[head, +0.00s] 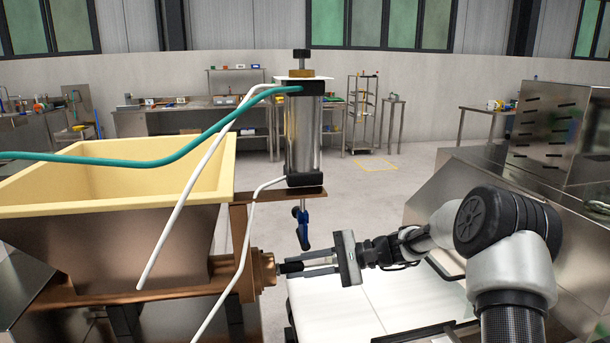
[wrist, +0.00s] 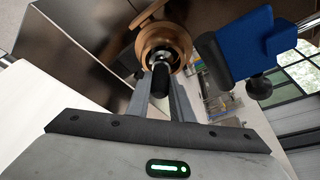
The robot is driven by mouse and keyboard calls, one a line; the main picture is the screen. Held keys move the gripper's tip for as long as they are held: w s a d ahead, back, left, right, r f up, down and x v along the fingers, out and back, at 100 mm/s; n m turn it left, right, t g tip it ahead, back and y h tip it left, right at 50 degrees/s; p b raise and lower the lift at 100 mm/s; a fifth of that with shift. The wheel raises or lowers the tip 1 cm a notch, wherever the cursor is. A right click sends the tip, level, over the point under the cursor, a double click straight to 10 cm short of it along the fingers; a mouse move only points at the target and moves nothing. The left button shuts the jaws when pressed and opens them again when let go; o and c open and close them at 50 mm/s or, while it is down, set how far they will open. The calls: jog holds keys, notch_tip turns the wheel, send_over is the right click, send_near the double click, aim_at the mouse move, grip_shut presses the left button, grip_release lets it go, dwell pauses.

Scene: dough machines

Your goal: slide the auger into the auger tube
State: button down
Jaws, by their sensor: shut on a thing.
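The copper-coloured auger tube (head: 262,270) runs along under the yellow hopper, and its round open end faces my gripper. In the wrist view the tube mouth (wrist: 176,42) shows as copper rings with a dark centre. My gripper (head: 292,267) is level in front of the mouth, its fingers pointing at it. The fingers are shut on a slim shaft, which I take to be the auger (wrist: 160,78), with a dark end at the mouth. The rest of the auger is hidden; how far it sits inside I cannot tell.
The yellow hopper (head: 120,208) is left. White and green hoses cross in front. A white tabletop (head: 330,308) lies below.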

jog(key=shift+s+a+r, duration=0.1)
jog(key=shift+s+a, duration=0.1)
jog(key=shift+a, duration=1)
jog(key=c, duration=1.5)
grip_release()
jog(key=shift+s, duration=0.1)
jog(key=shift+c, duration=0.8)
jog(key=shift+o, duration=1)
jog(key=shift+f, duration=0.2)
jog(key=shift+o, duration=0.4)
jog(key=shift+d, duration=0.15)
